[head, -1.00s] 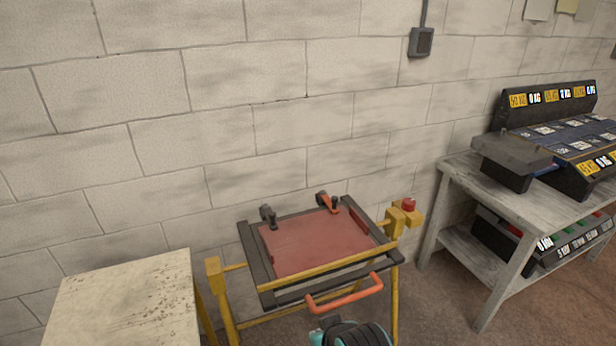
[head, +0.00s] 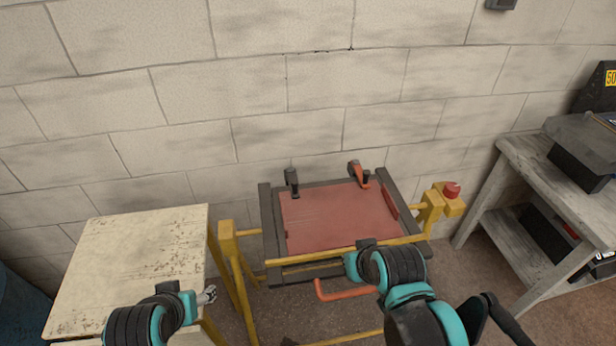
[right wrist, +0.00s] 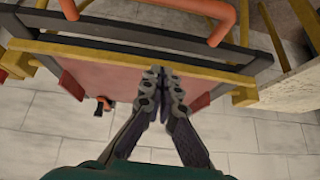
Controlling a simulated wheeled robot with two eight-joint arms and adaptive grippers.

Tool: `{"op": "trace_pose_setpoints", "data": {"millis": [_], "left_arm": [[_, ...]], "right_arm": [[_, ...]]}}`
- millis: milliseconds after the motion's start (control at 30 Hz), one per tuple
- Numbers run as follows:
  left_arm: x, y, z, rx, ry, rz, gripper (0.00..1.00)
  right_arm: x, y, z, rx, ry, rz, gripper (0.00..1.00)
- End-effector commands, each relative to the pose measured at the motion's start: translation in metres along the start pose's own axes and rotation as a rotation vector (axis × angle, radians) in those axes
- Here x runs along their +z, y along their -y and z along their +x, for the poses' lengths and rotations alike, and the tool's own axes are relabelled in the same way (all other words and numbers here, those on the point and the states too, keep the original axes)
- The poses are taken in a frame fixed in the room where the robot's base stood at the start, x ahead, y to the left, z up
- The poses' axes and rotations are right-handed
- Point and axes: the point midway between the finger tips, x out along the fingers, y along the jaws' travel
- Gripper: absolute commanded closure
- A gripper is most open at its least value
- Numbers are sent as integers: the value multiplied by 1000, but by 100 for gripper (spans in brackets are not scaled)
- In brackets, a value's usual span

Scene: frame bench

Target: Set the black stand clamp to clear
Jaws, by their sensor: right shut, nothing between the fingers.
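The black stand clamp (head: 291,182) stands at the back left edge of a tilting frame with a red panel (head: 325,220). An orange clamp (head: 358,174) is at the back right edge; it also shows in the right wrist view (right wrist: 103,105). I cannot make out the black clamp in the right wrist view. My right gripper (right wrist: 161,80) is shut and empty, over the red panel; my own arm largely hides it in the head view. My left gripper (head: 208,295) is low at the left, over the pale table's front right corner, away from both clamps. Its fingers are too small to read.
An orange handle (head: 345,291) hangs at the frame's front, below a yellow bar (head: 300,258). A red button (head: 452,189) sits on the right post. A worn pale table (head: 130,255) is at left, a grey bench (head: 530,170) at right. A block wall is close behind.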

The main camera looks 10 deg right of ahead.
Motion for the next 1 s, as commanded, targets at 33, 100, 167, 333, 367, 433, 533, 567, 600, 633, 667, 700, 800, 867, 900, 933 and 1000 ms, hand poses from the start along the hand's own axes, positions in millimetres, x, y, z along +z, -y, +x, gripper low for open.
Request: {"op": "trace_pose_setpoints", "data": {"millis": [33, 100, 167, 333, 367, 433, 533, 567, 600, 633, 667, 700, 800, 867, 900, 933, 1000], "left_arm": [[-14, 0, -19, 0, 0, 0, 39], [-26, 0, -36, 0, 0, 0, 39], [-38, 0, -52, 0, 0, 0, 39], [-67, 0, -93, 0, 0, 0, 39], [-72, 0, -100, 0, 0, 0, 39], [-82, 0, -114, 0, 0, 0, 39], [-93, 0, -129, 0, 0, 0, 39], [-96, 0, -133, 0, 0, 0, 39], [-98, 0, -137, 0, 0, 0, 39], [-100, 0, -140, 0, 0, 0, 39], [-102, 0, -142, 0, 0, 0, 39], [-103, 0, -144, 0, 0, 0, 39], [-104, 0, -146, 0, 0, 0, 39], [-104, 0, -146, 0, 0, 0, 39], [-104, 0, -145, 0, 0, 0, 39], [-104, 0, -145, 0, 0, 0, 39], [-104, 0, -145, 0, 0, 0, 39]], "right_arm": [[-26, 0, -12, -13, 11, 19, 100], [-56, 2, -17, -43, 28, 46, 100], [-82, 2, -18, -72, 44, 73, 100], [-149, -1, -8, -163, 78, 143, 100], [-159, -3, -5, -178, 81, 154, 100], [-179, -6, 4, -214, 90, 177, 100], [-199, -12, 17, -259, 96, 203, 100], [-203, -13, 21, -271, 97, 210, 100], [-208, -15, 25, -283, 97, 218, 100], [-211, -16, 28, -292, 98, 222, 100], [-213, -17, 31, -300, 98, 225, 100], [-215, -18, 34, -308, 99, 229, 100], [-217, -20, 39, -321, 100, 235, 100], [-217, -20, 41, -323, 100, 236, 100], [-217, -20, 42, -324, 100, 236, 100], [-217, -20, 42, -324, 100, 236, 100], [-217, -20, 42, -323, 100, 236, 100]]}}
